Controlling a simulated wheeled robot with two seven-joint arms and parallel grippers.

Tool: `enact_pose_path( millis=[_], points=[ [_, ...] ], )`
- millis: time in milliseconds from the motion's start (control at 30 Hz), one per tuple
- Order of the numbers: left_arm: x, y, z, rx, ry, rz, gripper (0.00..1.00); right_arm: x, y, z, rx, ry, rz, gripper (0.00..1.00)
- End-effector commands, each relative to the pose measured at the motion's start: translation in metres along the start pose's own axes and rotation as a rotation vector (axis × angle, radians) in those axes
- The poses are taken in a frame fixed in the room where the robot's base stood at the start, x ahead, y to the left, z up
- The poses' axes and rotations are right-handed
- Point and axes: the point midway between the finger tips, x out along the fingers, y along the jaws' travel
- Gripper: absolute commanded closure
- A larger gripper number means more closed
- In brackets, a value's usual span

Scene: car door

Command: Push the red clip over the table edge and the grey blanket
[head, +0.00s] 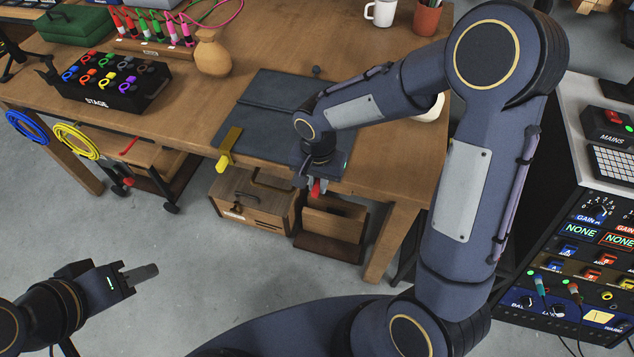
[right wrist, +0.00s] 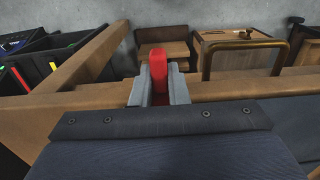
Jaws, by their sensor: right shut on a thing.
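The red clip (head: 316,188) is between the fingers of my right gripper (head: 314,184), at the front table edge by the blanket's right corner. In the right wrist view the red clip (right wrist: 158,70) stands upright between the two grey fingers (right wrist: 158,90). I cannot tell whether its jaws are around the edge. The dark grey blanket (head: 265,115) lies on the table (head: 150,125) and reaches its front edge. A yellow clip (head: 228,150) sits at that edge, left of my gripper. My left gripper (head: 140,273) is empty over the floor, seen edge-on.
A black stage box (head: 110,85) with coloured clips and a tan vase (head: 212,52) stand on the table's left part. A white mug (head: 381,12) is at the back. Wooden boxes (head: 250,200) stand under the table. A control console (head: 585,240) is at the right.

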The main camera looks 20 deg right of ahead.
Motion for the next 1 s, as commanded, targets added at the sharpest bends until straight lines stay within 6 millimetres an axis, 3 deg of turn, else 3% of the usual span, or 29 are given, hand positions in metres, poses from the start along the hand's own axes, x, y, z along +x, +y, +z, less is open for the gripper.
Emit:
enact_pose_path(
  millis=[167,200,367,667,1000],
  points=[
    [0.0,0.0,0.0,0.0,0.0,0.0,0.64,0.0,0.0,0.0,0.0,0.0,0.0,1.0],
    [0.0,0.0,0.0,0.0,0.0,0.0,0.64,0.0,0.0,0.0,0.0,0.0,0.0,0.81],
    [0.0,0.0,0.0,0.0,0.0,0.0,0.64,0.0,0.0,0.0,0.0,0.0,0.0,0.6],
    [0.0,0.0,0.0,0.0,0.0,0.0,0.64,-0.003,0.0,0.0,0.0,0.001,-0.001,0.6],
    [-0.007,0.003,-0.004,0.0,0.0,0.0,0.64,-0.055,-0.001,0.0,0.001,0.003,-0.004,0.6]
  ],
)
